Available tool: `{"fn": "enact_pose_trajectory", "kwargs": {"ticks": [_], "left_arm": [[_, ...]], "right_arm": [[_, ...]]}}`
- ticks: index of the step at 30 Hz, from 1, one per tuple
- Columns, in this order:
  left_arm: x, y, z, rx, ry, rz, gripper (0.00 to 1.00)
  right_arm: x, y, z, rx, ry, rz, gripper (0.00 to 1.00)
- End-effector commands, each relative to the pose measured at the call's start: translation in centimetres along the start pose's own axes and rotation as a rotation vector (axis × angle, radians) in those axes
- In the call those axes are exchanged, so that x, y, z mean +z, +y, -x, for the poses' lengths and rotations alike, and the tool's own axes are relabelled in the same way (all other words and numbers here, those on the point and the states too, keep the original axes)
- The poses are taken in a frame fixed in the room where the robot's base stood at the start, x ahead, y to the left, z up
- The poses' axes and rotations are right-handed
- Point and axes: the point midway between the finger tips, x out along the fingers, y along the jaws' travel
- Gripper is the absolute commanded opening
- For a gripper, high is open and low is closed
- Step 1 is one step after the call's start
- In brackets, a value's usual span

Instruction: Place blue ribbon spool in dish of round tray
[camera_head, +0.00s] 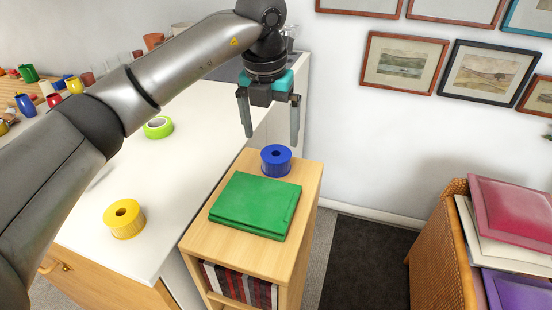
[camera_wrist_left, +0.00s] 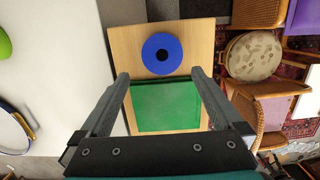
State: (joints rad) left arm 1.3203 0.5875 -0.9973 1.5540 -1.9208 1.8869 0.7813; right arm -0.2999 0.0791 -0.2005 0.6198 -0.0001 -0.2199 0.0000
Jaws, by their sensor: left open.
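The blue ribbon spool (camera_head: 276,161) lies flat, its hole facing up, on the far end of a small wooden cabinet top (camera_head: 200,238). In the left wrist view the spool (camera_wrist_left: 147,59) is just beyond the fingertips. My left gripper (camera_head: 270,138) is open and empty, pointing down above the spool without touching it. It also shows in the left wrist view (camera_wrist_left: 160,75). My right gripper is not in view. Part of a round, dark-rimmed item (camera_wrist_left: 10,140) shows at the left wrist view's edge; I cannot tell whether it is the round tray. No dish is clearly visible.
A green book (camera_head: 255,206) lies beside the spool on the cabinet. A yellow spool (camera_head: 125,220) and a green roll (camera_head: 158,127) are on the white counter (camera_head: 180,165). Framed pictures (camera_head: 405,62) hang behind.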

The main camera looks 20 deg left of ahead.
Motion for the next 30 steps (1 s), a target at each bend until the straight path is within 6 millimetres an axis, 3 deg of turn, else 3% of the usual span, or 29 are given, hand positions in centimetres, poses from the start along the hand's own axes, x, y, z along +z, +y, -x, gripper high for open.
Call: {"fn": "enact_pose_trajectory", "kwargs": {"ticks": [3,11,18,28,30], "left_arm": [[0.0,0.0,-1.8,-0.001,0.001,0.001,1.0],[0.2,-0.2,-3.7,0.0,0.002,0.001,1.0],[0.6,-0.4,-7.2,-0.001,0.001,0.001,1.0],[0.6,-0.4,-8.0,0.0,-0.002,0.0,1.0],[0.6,-0.4,-8.0,0.0,-0.002,0.0,0.92]], "right_arm": [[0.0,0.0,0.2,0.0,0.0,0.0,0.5],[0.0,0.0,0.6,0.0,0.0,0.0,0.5],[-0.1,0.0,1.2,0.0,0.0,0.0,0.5],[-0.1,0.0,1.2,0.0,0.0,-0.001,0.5],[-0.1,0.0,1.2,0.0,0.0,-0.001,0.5]]}}
